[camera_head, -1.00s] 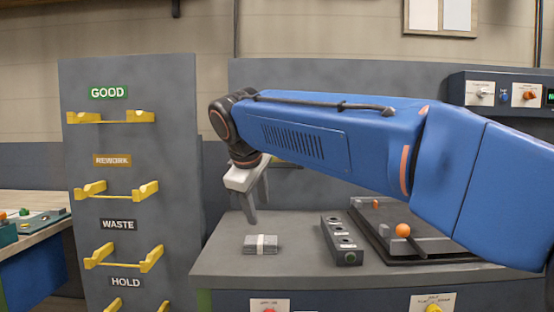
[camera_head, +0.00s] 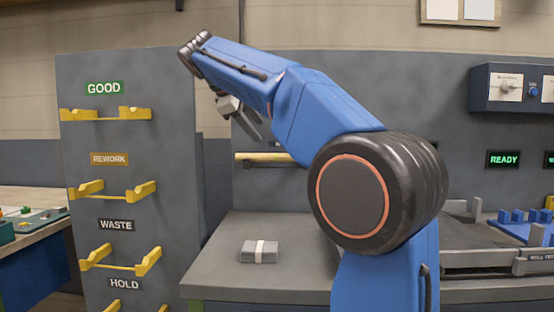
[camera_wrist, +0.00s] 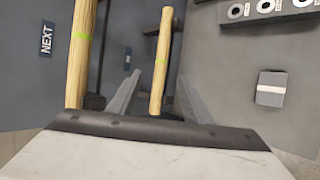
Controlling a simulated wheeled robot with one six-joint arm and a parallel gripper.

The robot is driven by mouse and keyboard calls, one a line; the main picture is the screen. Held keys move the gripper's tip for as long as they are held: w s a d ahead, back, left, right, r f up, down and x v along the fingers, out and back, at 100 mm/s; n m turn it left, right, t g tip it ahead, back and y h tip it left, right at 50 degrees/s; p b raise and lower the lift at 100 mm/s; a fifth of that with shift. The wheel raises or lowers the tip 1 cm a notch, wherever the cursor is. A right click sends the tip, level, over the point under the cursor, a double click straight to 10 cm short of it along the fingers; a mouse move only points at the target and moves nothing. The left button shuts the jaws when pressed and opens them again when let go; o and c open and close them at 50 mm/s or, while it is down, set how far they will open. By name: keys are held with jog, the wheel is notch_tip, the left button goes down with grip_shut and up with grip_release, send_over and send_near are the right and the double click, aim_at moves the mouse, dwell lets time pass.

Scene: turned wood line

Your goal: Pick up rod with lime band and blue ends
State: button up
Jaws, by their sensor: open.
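No blue ends can be seen on either; the rods' lower ends are cut off or hidden by my gripper body. My gripper (camera_wrist: 155,95) is open and empty, with the middle rod showing between its fingers in the picture, apparently beyond them. In the head view my gripper (camera_head: 246,118) hangs above a pale yellow rod-like bar (camera_head: 265,157) against the grey panel, partly hidden by my arm.
A grey banded bundle (camera_head: 259,251) lies on the grey bench (camera_head: 225,275). A grey block with round holes (camera_wrist: 265,10) shows in the wrist view. At left stands a panel with yellow brackets (camera_head: 106,114) labelled GOOD, REWORK, WASTE and HOLD. A NEXT sign (camera_wrist: 46,39) is beside the rods.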

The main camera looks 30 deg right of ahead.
jog(key=shift+x, duration=7.15)
jog(key=shift+a+f, duration=0.15)
jog(key=shift+f, duration=0.05)
jog(key=shift+c, duration=0.3)
grip_shut()
jog(key=shift+r, duration=0.1)
notch_tip(320, 180, up, 7)
send_over(275, 155)
jog(key=s+a, duration=0.6)
jog(key=s, duration=0.2)
jog(key=s+a, duration=0.5)
jog(key=s, duration=0.4)
jog(key=shift+a, duration=0.35)
